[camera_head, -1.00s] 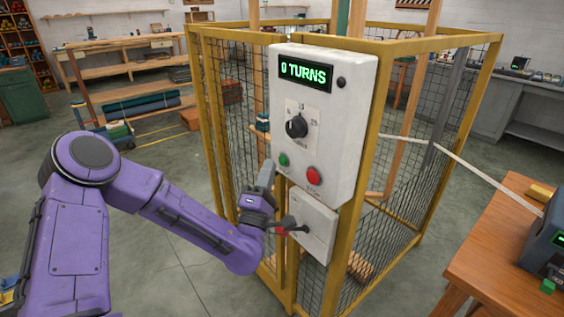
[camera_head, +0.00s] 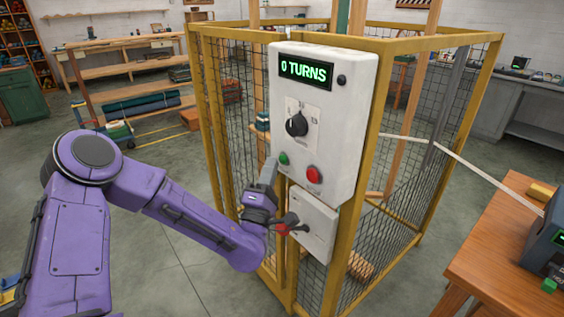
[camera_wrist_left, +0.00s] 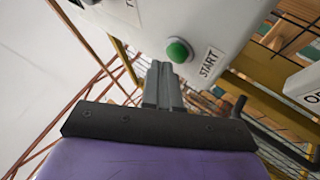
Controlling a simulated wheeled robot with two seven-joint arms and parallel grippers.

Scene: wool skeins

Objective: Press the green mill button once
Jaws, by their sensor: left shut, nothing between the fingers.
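The green button (camera_head: 283,158) is on the lower left of the white control box (camera_head: 345,150), beside a red button (camera_head: 313,174). In the left wrist view the green button (camera_wrist_left: 179,51) stands out from the panel next to a START label (camera_wrist_left: 209,62). My left gripper (camera_head: 268,166) is shut and empty, its tips just left of and below the green button. In the left wrist view the shut fingers (camera_wrist_left: 162,72) point at the button's lower edge; I cannot tell whether they touch it. The display (camera_head: 306,72) reads 0 TURNS. My right gripper is not in view.
A yellow mesh cage (camera_head: 420,150) stands behind the control box. A smaller white box (camera_head: 316,226) with a lever handle (camera_head: 287,224) sits just below, close to my left wrist. A wooden table (camera_head: 500,255) stands at the right. Open floor lies to the left.

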